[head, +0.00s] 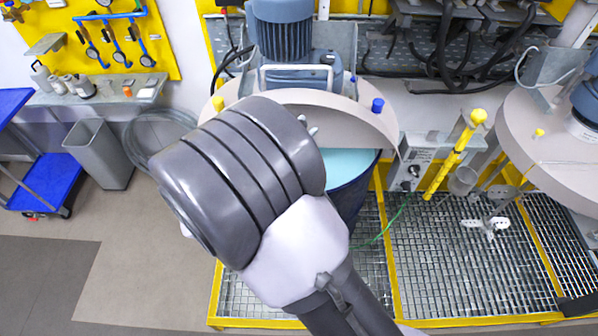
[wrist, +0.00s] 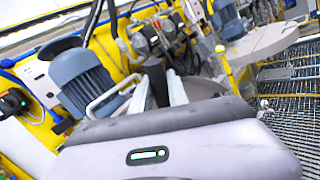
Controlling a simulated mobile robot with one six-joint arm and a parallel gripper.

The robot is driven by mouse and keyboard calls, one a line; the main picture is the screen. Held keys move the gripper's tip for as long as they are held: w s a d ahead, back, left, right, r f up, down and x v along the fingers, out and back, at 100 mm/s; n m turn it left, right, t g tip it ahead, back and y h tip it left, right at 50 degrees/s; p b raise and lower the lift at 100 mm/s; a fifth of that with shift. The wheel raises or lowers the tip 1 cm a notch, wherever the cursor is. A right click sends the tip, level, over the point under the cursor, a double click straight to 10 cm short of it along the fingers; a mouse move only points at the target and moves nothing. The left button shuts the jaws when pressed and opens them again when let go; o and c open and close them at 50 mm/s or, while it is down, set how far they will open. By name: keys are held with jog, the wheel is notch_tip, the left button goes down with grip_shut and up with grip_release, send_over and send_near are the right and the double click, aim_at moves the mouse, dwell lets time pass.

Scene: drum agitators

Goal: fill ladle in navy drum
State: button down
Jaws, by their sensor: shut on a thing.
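The navy drum (head: 347,205) stands on the grating right of centre in the head view, partly behind my arm. Its round cover is open on the near side and pale blue liquid (head: 345,162) shows inside. My gripper (wrist: 158,88) shows in the wrist view with its two pale fingers close together on a dark upright piece (wrist: 155,78). This looks like the handle of the ladle; the bowl is hidden. In the head view my wrist covers most of the gripper, in front of the drum's left side.
A blue agitator motor (head: 283,28) stands over the drum's back, with a blue knob (head: 377,105) on the cover. A yellow-handled rod (head: 455,155) stands to the right, beside a control box (head: 410,165). A grey bin (head: 100,155) stands left.

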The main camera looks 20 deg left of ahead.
jog(key=shift+m+g+y, duration=0.3)
jog(key=shift+m+g, duration=0.5)
jog(key=shift+m, duration=0.1)
jog(key=shift+w+d+f+b, duration=0.1)
jog(key=shift+w+d+b, duration=0.1)
jog(key=shift+d, duration=0.65)
jog(key=shift+w+d+f+b, duration=0.1)
jog(key=shift+w+d, duration=0.1)
jog(key=shift+d, duration=0.65)
jog(key=shift+w+d+f+b, duration=0.1)
jog(key=shift+w+d, duration=0.1)
jog(key=shift+d, duration=0.65)
jog(key=shift+r, duration=0.1)
notch_tip(320, 180, up, 7)
jog(key=p, duration=0.5)
jog(key=shift+p, duration=0.35)
jog(key=shift+s, duration=0.1)
